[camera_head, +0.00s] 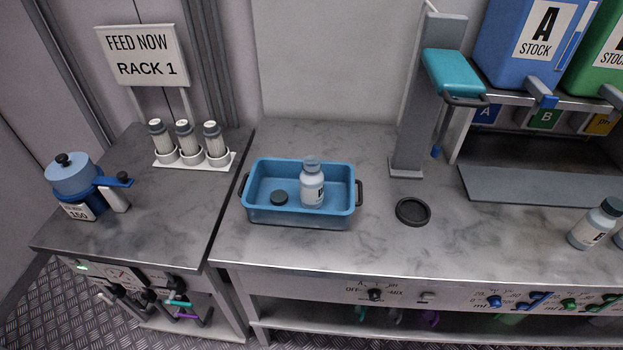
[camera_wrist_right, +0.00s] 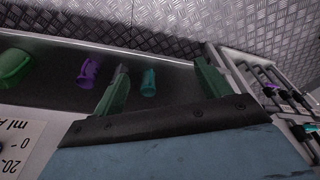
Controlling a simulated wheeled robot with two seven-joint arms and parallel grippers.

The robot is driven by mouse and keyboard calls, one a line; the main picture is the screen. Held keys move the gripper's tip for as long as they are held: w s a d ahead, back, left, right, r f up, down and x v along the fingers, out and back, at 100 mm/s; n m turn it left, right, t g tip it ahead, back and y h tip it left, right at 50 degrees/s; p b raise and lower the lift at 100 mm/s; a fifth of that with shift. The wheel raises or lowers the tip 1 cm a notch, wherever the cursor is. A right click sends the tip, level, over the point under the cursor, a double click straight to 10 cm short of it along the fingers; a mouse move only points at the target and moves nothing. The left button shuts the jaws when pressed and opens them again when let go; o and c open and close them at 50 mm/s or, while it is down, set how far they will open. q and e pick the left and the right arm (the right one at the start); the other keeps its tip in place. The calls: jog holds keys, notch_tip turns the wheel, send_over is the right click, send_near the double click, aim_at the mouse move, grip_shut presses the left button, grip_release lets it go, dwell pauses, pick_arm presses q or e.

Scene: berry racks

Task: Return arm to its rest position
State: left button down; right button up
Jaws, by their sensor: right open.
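My right gripper (camera_wrist_right: 162,68) shows in the right wrist view. Its two dark green fingers stand wide apart with nothing between them. It is over the lower front of the bench; the lower shelf (camera_wrist_right: 185,90) and the metal floor show beyond the fingers. Neither gripper shows in the head view, and my left gripper is in no view.
A teal-armed stand (camera_head: 408,130) and a black ring (camera_head: 412,211) are on the bench right of the tray. Capped tubes (camera_head: 186,143) and a blue jug (camera_head: 75,185) are at left. Purple (camera_wrist_right: 89,70) and teal (camera_wrist_right: 149,82) items lie on the lower shelf.

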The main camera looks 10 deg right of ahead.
jog(key=s+d+f+g+b, duration=0.1)
jog(key=s+f+b, duration=0.3)
jog(key=s+f, duration=1.1)
notch_tip(320, 180, down, 4)
jog(key=shift+s+d, duration=0.3)
jog(key=shift+d, duration=0.55)
